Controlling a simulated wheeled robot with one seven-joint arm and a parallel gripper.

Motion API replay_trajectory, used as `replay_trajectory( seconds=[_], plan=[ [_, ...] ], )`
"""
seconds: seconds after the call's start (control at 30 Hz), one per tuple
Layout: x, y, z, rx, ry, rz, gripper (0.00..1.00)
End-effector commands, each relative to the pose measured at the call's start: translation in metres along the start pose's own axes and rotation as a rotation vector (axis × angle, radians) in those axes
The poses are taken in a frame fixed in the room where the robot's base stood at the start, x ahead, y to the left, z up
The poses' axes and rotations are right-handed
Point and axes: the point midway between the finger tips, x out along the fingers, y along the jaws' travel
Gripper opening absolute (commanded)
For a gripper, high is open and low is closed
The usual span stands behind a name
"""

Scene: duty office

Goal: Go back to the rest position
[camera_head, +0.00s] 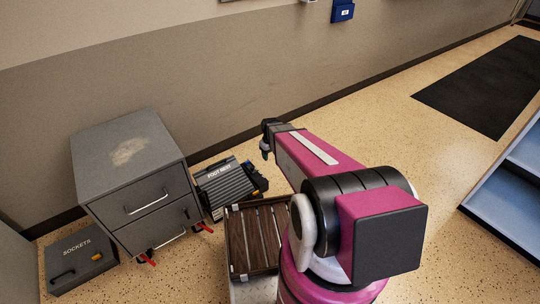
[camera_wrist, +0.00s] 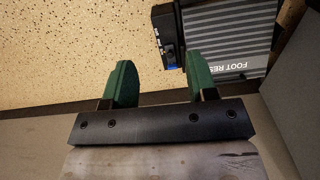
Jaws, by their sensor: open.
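My gripper (camera_wrist: 160,85) is open in the wrist view, its two green fingers apart with nothing between them. Speckled floor shows beyond the fingers. In the head view my magenta arm reaches away from me towards the wall, and its far end is at the middle of the picture. A foot rest (camera_head: 222,184) with a ribbed grey top lies on the floor to the left of the arm's end. It also shows upside down in the wrist view (camera_wrist: 232,40), beyond the right finger.
A grey drawer cabinet (camera_head: 125,165) with red-tipped feet stands at the left. A grey sockets case (camera_head: 78,257) lies beside it. A dark slatted wooden surface (camera_head: 252,240) is close to my arm. A black mat (camera_head: 485,85) lies at the right. Open floor stretches along the wall.

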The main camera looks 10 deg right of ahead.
Motion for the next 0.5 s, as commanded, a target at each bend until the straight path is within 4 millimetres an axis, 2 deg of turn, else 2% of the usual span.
replay_trajectory(
  seconds=[0.3, 0.37, 0.5],
  plan=[
    [-0.004, -0.001, 0.003, 0.006, 0.001, 0.000, 0.52],
    [-0.015, -0.004, 0.011, 0.024, 0.001, 0.000, 0.52],
    [-0.063, -0.018, 0.045, 0.119, 0.004, 0.001, 0.52]
  ],
)
